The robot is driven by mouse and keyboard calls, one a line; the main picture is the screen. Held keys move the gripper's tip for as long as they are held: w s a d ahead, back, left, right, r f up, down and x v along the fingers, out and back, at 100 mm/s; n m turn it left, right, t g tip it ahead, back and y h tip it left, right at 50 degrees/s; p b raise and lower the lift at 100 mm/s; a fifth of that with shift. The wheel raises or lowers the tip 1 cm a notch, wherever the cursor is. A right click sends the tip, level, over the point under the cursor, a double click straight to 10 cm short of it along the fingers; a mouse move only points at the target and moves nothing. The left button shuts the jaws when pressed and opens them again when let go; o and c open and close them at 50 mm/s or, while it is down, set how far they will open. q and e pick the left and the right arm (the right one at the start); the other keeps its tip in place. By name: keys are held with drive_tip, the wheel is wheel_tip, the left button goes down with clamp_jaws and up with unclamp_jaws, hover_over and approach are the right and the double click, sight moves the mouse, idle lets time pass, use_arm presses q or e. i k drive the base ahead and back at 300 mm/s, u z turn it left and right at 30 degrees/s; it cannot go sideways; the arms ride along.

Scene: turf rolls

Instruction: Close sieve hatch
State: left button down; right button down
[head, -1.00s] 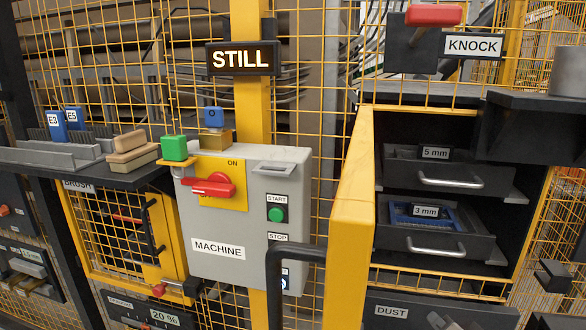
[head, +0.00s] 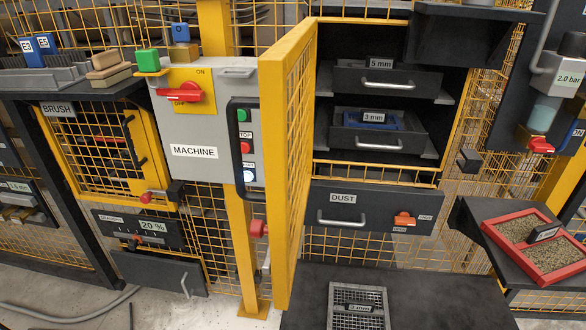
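The sieve hatch (head: 280,200) is a yellow-framed mesh door in the middle of the head view. It stands open, swung out toward me, and is seen nearly edge-on. A dark bar handle (head: 236,150) shows at its left side, in front of the machine panel. The dark sieve compartment to its right is uncovered. In it are a 5 mm drawer (head: 380,80) and a 3 mm drawer (head: 379,137) with a blue-framed sieve. Neither of my grippers is in view.
The grey machine box (head: 195,130) with a red switch (head: 180,93) is left of the hatch. The dust drawer (head: 370,210) is below the compartment. A dark table (head: 430,300) with a 5 mm-looking sieve (head: 357,308) stands in front. A red-framed tray (head: 540,245) is at right.

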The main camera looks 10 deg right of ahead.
sight(298, 49)
drive_tip(key=u, duration=1.6)
drive_tip(key=i, duration=0.8)
drive_tip(key=z, duration=2.9)
drive_tip(key=k, duration=0.2)
